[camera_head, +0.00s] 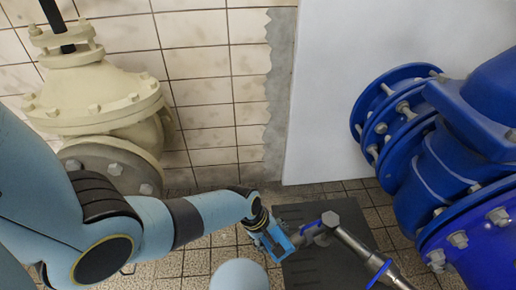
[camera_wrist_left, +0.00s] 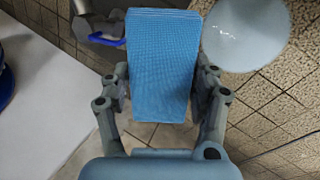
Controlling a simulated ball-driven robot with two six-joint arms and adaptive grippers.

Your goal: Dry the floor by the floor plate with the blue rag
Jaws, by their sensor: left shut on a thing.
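My left gripper (camera_head: 275,240) is at the lower middle of the head view, close to the left edge of the floor plate. It is shut on the blue rag (camera_head: 281,243), which shows as a small patch by the fingers. In the left wrist view the rag (camera_wrist_left: 161,60) is a flat textured blue piece sticking out between the two fingers. The floor plate (camera_head: 350,272) is a dark flat slab on the tiled floor. I cannot tell whether the rag touches the floor, and no wet patch is clear. My right gripper is not in view.
A grey metal pipe-like piece (camera_head: 352,243) with blue bands crosses above the plate. Large blue flanged pipes (camera_head: 435,160) stand at the right. A cream valve (camera_head: 92,95) stands at the left against the tiled wall. Tiled floor (camera_head: 205,262) shows left of the plate.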

